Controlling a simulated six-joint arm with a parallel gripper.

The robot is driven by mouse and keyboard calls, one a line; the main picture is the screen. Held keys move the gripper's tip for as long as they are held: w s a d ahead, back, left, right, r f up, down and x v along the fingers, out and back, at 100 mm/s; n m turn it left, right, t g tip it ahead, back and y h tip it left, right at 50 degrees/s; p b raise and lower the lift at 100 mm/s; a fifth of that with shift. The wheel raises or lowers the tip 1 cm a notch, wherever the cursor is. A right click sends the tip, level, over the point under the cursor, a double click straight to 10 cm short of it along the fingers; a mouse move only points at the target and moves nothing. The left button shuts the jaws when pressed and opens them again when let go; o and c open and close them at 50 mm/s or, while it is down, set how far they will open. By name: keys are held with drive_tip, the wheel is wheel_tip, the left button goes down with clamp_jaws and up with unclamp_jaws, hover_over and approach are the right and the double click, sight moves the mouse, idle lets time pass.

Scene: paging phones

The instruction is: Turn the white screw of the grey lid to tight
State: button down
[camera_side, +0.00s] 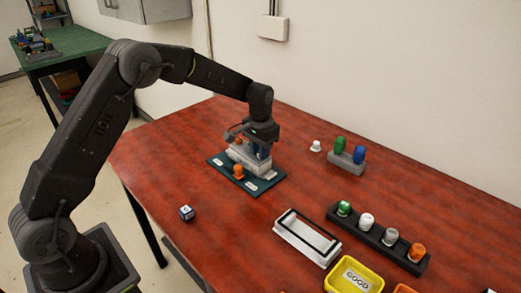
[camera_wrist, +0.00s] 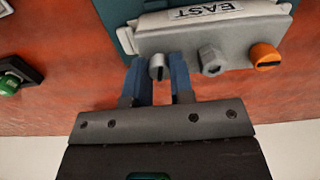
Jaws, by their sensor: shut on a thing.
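The grey lid (camera_wrist: 210,35) with an "EAST" label fills the top of the wrist view. It sits on a teal plate (camera_side: 215,161) in the side view, where the lid also shows (camera_side: 247,160). The white screw (camera_wrist: 157,68), pale with a dark slot, is at the lid's near edge between my blue fingertips. My gripper (camera_wrist: 159,72) is shut on this screw; it also shows above the lid in the side view (camera_side: 262,150). A grey hex knob (camera_wrist: 210,60) and an orange knob (camera_wrist: 265,56) stand to the right along the same edge. The side view hides the screw.
An orange piece (camera_side: 238,171) is on the teal plate's front. To the right are a block with green and blue pegs (camera_side: 347,156), a small white piece (camera_side: 315,146), a black rack (camera_side: 361,233), a white tray (camera_side: 306,251) and a yellow bin (camera_side: 337,284). A cube (camera_side: 186,212) lies front left.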

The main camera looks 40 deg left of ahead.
drive_tip(key=m, duration=1.1)
drive_tip(key=shift+m, duration=2.1)
drive_tip(key=c, duration=1)
unclamp_jaws()
wheel_tip(320, 180, up, 14)
drive_tip(key=shift+f, duration=0.1)
